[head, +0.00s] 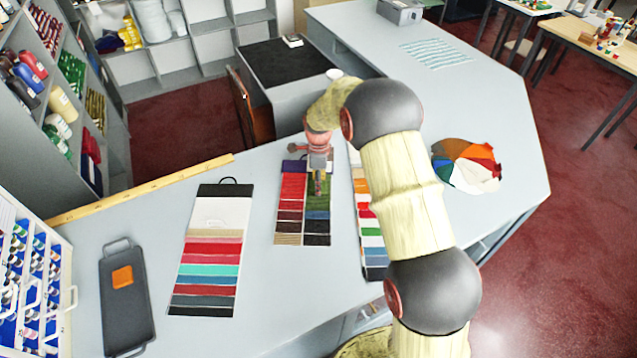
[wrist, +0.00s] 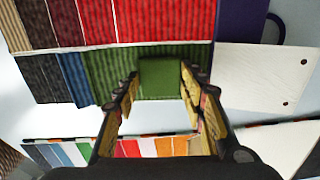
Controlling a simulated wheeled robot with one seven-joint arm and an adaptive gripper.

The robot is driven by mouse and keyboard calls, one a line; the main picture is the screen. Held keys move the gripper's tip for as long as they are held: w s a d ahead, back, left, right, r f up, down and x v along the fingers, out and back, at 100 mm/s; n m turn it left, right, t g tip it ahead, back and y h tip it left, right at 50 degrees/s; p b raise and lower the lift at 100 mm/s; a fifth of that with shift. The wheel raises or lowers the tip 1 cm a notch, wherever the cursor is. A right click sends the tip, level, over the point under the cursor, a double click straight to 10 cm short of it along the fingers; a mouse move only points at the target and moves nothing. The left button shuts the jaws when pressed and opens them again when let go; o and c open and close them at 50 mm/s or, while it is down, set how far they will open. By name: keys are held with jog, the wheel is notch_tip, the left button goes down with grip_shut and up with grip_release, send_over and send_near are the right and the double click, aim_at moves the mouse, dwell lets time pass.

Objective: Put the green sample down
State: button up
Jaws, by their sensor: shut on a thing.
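The green sample (wrist: 160,78) is a small dark-green square in the wrist view. My gripper (wrist: 160,88) is shut on it, with a finger at each side. In the head view my gripper (head: 318,186) is over the middle swatch card (head: 290,212), which has red, brown and black strips on the left and green, blue and dark ones on the right. In the wrist view the sample is in front of the card's ribbed green strip (wrist: 110,72). I cannot tell whether it touches the card.
A dark tray (head: 126,315) with an orange sample (head: 122,277) lies at the left. A striped card (head: 205,250) lies left of the middle one; another (head: 372,240) is partly behind my arm. A colored fan of swatches (head: 466,164) lies right. A yellow ruler (head: 150,187) lies along the counter's back edge.

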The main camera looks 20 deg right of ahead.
jog(key=shift+f, duration=0.2)
jog(key=o, duration=0.7)
jog(key=shift+o, duration=0.6)
jog(key=shift+r, duration=0.2)
